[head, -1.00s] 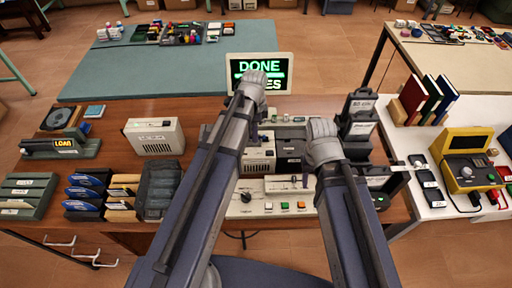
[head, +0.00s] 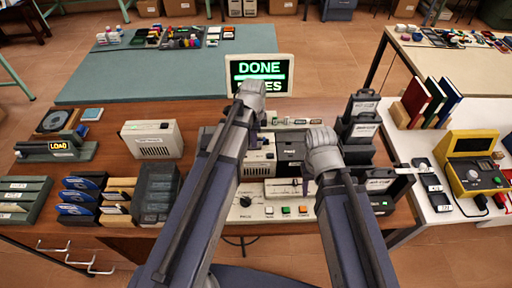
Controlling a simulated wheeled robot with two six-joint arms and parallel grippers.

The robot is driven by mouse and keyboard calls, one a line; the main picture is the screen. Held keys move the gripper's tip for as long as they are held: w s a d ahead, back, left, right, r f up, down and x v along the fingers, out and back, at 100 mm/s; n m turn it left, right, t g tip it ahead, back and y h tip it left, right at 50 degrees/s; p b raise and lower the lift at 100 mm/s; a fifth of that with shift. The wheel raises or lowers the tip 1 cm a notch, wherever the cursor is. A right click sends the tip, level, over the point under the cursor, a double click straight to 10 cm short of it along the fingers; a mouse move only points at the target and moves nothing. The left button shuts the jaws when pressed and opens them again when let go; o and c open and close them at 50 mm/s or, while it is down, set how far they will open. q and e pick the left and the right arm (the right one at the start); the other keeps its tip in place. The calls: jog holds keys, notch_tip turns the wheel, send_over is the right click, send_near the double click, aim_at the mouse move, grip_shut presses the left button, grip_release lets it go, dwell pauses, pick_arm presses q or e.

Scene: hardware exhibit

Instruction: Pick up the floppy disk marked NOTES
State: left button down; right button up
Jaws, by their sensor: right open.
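I cannot make out any disk marked NOTES; the labels are too small to read. Blue disks (head: 75,196) stand in a dark rack on the left of the wooden desk. My arms hide part of the desk.
The screen (head: 259,72) reads DONE, with a partly hidden word ending in ES below. A beige console (head: 272,213) with a knob and buttons is at the front. A beige speaker box (head: 152,139) is at left. Dark stacked units (head: 361,128) stand right of my right gripper.

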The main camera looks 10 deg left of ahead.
pick_arm(q)
jog(key=shift+r, duration=0.1)
pick_arm(e)
jog(key=shift+r, duration=0.1)
dwell(0.4)
pick_arm(q)
notch_tip(320, 180, up, 10)
jog(key=p, duration=1)
pick_arm(e)
notch_tip(320, 180, up, 10)
